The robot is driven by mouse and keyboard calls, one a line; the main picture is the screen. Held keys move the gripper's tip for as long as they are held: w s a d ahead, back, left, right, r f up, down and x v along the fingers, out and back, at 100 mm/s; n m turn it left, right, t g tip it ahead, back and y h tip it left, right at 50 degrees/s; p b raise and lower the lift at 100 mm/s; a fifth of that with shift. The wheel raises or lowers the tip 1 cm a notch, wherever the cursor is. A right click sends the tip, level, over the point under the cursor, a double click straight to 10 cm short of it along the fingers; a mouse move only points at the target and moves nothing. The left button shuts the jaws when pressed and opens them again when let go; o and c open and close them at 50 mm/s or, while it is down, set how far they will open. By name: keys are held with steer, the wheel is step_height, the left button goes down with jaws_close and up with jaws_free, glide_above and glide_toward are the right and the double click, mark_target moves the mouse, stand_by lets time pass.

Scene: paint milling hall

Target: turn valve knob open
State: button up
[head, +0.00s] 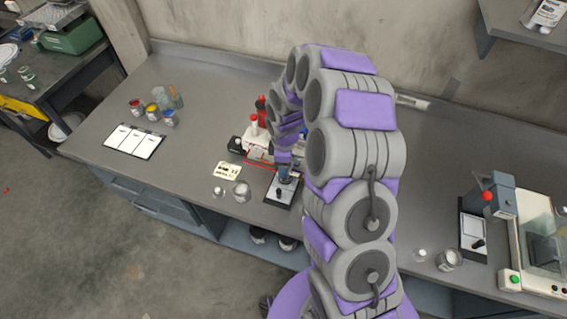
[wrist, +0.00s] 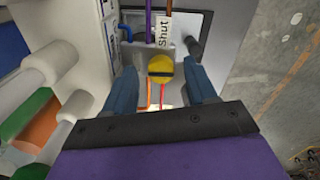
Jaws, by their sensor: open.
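In the wrist view a round yellow valve knob (wrist: 160,66) with a dark bar across its face sits on a grey bracket. A white label reading "Shut" (wrist: 163,31) stands just above it. My gripper (wrist: 162,80) is open. Its two blue fingers stand one on each side of the knob, with a visible gap on both sides. I cannot tell how far the knob lies beyond the fingertips. In the head view my gripper (head: 287,172) is over a small bench stand (head: 282,194). The knob cannot be made out there.
Glass jars (head: 241,191) stand left of the stand on the grey bench (head: 200,85). A red-handled device (head: 262,107) is close behind. White cylinders and an orange-and-green object (wrist: 35,120) crowd the wrist view's left. A machine (head: 540,250) stands at the right.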

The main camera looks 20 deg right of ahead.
step_height(320, 180, up, 17)
steer(key=p, duration=0.1)
stand_by(0.3)
stand_by(0.5)
steer(key=s+r+m+g+b, duration=0.1)
steer(key=s+m+b, duration=0.5)
steer(key=s, duration=2.8)
steer(key=r+m, duration=0.1)
steer(key=m, duration=0.7)
steer(key=shift+s+a+g+b, duration=0.15)
steer(key=shift+s+g+b, duration=0.15)
steer(key=shift+g+b, duration=0.1)
steer(key=shift+r, duration=0.1)
